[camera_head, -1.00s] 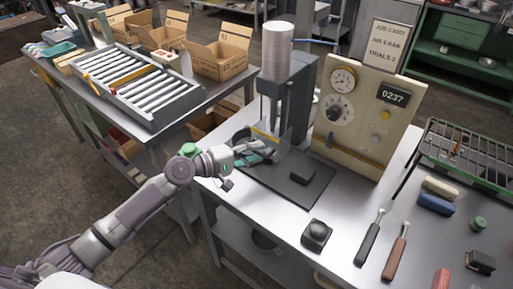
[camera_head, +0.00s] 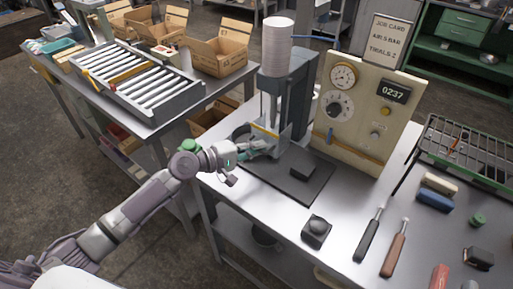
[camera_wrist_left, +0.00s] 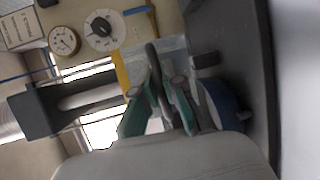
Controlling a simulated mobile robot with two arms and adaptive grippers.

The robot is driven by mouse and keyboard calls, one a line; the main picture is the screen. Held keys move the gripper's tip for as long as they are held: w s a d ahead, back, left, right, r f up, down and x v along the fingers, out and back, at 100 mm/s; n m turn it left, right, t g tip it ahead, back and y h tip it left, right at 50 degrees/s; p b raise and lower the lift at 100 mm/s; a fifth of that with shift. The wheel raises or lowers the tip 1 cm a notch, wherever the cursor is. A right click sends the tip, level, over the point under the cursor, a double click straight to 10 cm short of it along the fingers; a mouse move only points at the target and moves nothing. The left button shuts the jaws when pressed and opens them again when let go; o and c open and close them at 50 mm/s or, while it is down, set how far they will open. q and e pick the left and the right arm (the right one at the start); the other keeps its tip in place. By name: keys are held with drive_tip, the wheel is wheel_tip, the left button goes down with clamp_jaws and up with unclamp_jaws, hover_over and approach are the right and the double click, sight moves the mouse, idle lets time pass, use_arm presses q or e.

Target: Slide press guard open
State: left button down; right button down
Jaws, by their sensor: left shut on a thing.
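The press (camera_head: 288,95) stands on the metal bench with a pale cylinder on top. Its guard is a clear panel with a yellow strip (camera_head: 264,131) along its top edge; the strip also shows in the left wrist view (camera_wrist_left: 121,70). My left gripper (camera_head: 266,147) is at the guard's front, low by the press base. In the left wrist view its green-padded fingers (camera_wrist_left: 160,92) are shut on a dark bar, the guard handle (camera_wrist_left: 153,58). The fingers partly hide the handle and the panel. My right gripper is in neither view.
A cream control panel (camera_head: 350,140) stands right of the press. A dark plate (camera_head: 285,178) with a small block lies in front. A black button box (camera_head: 317,231) and two handled tools lie farther right. A roller tray (camera_head: 150,85) is on the left table.

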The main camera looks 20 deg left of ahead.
sight(255, 123)
use_arm(q)
wheel_tip(255, 123, up, 10)
drive_tip(key=p, duration=0.7)
drive_tip(key=shift+f, duration=0.45)
drive_tip(key=c, duration=1.2)
unclamp_jaws()
drive_tip(key=shift+c, duration=0.2)
drive_tip(key=shift+s+a, duration=0.1)
drive_tip(key=v, duration=1.1)
drive_tip(key=shift+s+a, duration=0.25)
drive_tip(key=shift+s, duration=0.05)
